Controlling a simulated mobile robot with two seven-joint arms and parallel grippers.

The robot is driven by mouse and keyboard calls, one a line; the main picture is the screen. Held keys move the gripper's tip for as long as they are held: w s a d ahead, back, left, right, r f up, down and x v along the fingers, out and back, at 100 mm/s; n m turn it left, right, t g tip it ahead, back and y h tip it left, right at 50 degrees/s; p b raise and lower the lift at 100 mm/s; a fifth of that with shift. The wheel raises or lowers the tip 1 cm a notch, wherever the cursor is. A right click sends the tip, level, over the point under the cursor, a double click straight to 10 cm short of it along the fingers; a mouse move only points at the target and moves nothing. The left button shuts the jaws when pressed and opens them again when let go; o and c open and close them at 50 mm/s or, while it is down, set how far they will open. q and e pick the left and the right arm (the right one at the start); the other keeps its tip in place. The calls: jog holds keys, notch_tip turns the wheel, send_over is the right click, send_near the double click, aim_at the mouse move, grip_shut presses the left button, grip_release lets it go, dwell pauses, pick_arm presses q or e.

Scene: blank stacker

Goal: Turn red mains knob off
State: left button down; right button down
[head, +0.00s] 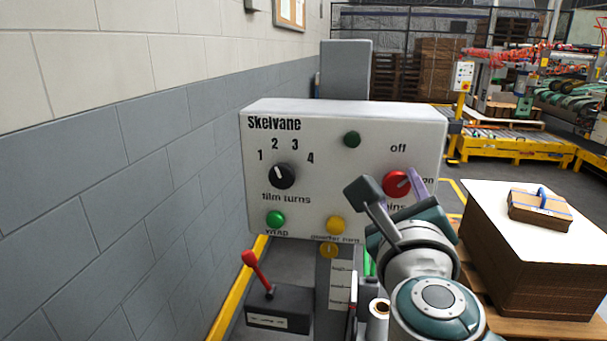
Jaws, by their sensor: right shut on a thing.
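The red mains knob (393,186) sits on the lower right of the white Skelvane control panel (340,150). "off" is printed above it, and the "on" label at its right is partly covered by a finger. The knob's pale mark seems to point right, toward "on". My right gripper (394,188) reaches up from the lower right, with one finger on each side of the knob, and is shut on it. The word below the knob is partly hidden by the gripper. My left gripper is not in view.
The panel also has a black film turns knob (282,176), a green button (275,219), a yellow button (336,225) and a dark green lamp (352,139). A red-handled lever (256,270) stands below. A grey block wall (130,200) runs along the left; a cardboard stack (530,265) stands right.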

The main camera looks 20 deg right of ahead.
jog(key=n+p, duration=0.1)
jog(key=n, duration=0.3)
jog(key=shift+n, duration=0.3)
jog(key=shift+a+n+p, duration=0.1)
jog(key=shift+n+p, duration=0.75)
jog(key=shift+n, duration=1.15)
jog(key=shift+f, duration=0.1)
jog(key=shift+c, duration=1.7)
grip_release()
